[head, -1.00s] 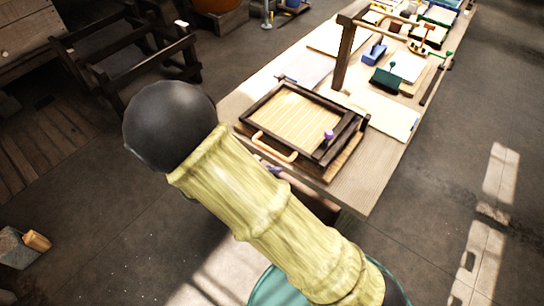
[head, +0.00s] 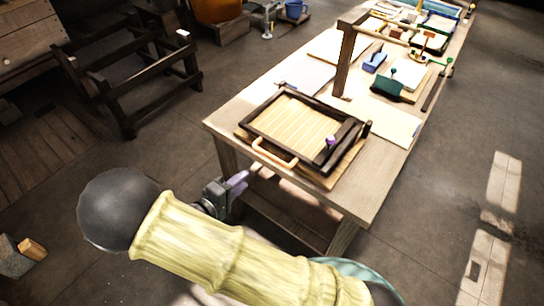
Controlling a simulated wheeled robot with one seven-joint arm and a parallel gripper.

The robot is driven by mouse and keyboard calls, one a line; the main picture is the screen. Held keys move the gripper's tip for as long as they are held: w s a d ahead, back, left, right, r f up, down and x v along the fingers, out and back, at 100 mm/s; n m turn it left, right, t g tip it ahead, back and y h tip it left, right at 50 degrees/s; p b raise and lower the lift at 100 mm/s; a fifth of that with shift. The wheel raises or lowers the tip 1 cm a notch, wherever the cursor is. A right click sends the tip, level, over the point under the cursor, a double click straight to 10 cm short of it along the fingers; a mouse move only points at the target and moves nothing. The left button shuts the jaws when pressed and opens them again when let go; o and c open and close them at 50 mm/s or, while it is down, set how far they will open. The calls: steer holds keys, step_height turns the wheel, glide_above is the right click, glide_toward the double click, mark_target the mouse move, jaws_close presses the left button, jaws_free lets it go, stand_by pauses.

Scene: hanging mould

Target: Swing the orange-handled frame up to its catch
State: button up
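The dark wooden frame (head: 262,143) with pale slats inside lies low and about flat on the near end of the table. Its orange handle (head: 275,153) is on the near-left side, facing me. A purple knob (head: 330,140) sits on a dark bar at its right side. A wooden post (head: 344,64) with a crossbar stands behind the frame; I cannot make out the catch on it. My gripper (head: 238,184), with purple fingers, is below and left of the handle, beside the table edge and apart from the frame. Its finger gap is too small to read.
The wooden table (head: 375,190) runs away to the upper right, with papers (head: 385,120), a green block (head: 387,86) and several small things on it. A dark wooden rack (head: 130,85) stands on the floor at left. The floor between is clear.

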mark_target(270, 158)
steer(key=p+x, duration=0.1)
steer(key=x, duration=1.3)
steer(key=shift+w+d+p, duration=0.2)
steer(key=shift+w+p, duration=0.15)
jaws_close()
